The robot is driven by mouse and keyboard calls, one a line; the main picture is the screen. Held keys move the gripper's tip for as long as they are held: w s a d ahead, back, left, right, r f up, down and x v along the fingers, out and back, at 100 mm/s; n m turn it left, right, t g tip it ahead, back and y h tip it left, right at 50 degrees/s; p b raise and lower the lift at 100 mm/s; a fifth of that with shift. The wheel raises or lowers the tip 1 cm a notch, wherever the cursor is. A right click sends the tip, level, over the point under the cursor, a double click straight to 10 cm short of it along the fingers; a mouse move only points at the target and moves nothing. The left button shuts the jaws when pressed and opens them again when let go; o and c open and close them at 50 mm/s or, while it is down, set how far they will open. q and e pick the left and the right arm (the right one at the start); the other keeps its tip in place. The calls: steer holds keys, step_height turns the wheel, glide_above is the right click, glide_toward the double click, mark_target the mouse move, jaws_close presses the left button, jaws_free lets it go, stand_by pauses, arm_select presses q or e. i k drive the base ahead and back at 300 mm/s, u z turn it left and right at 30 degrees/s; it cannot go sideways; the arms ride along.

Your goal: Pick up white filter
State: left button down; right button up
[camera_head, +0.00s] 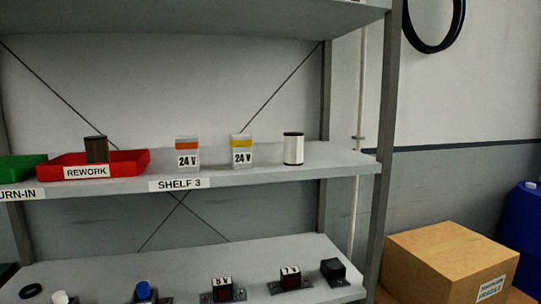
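A white cylinder with a black top, which looks like the white filter (293,150), stands upright on the middle shelf (330,160), toward its right end. It is to the right of a box with a yellow band marked 24 V (241,150). Nothing touches it or covers it. Neither of my grippers shows in the head view.
A grey post (382,180) stands at the right. The lower shelf holds several small parts. A cardboard box (450,262) sits at the lower right.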

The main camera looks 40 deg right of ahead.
mark_target(293, 141)
steer(key=u, duration=0.1)
steer(key=i, duration=1.3)
steer(key=z, duration=2.4)
